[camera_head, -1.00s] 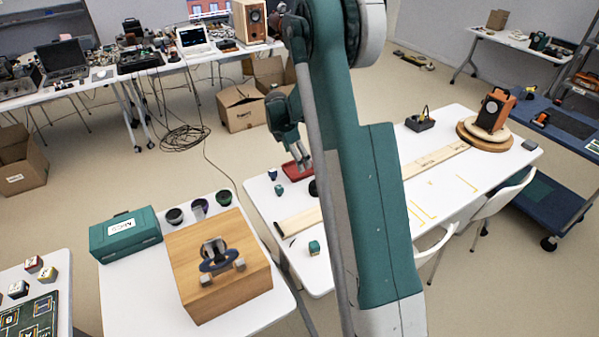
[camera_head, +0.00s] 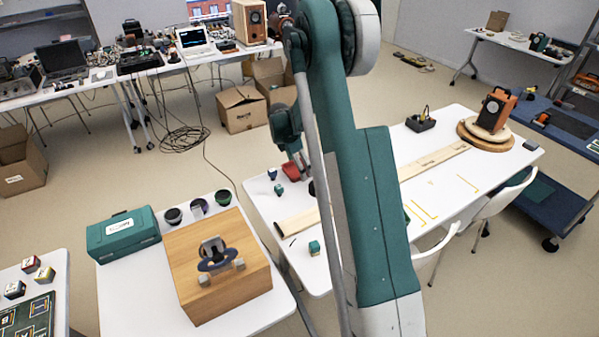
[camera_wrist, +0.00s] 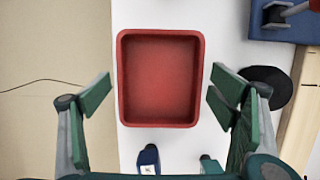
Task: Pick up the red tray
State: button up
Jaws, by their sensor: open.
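The red tray (camera_wrist: 160,122) is a shallow, empty box with rounded corners. In the wrist view it lies on the white table (camera_wrist: 225,35), near the table's left edge. My gripper (camera_wrist: 162,95) is open, with one green finger on each side of the tray and a gap to both side walls. I cannot tell the height of the fingertips above the table. In the head view the tray (camera_head: 290,171) shows only in part behind my gripper (camera_head: 300,168).
Two small blocks, one blue (camera_wrist: 148,158) and one teal (camera_wrist: 209,165), stand close to the tray's near side. A black round object (camera_wrist: 265,85) and a wooden board (camera_wrist: 303,115) lie to the right. A blue item (camera_wrist: 285,20) is at the upper right.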

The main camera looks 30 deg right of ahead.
jog(key=c, duration=1.1)
jog(key=shift+r+p, duration=1.05)
jog(key=shift+r, duration=3.95)
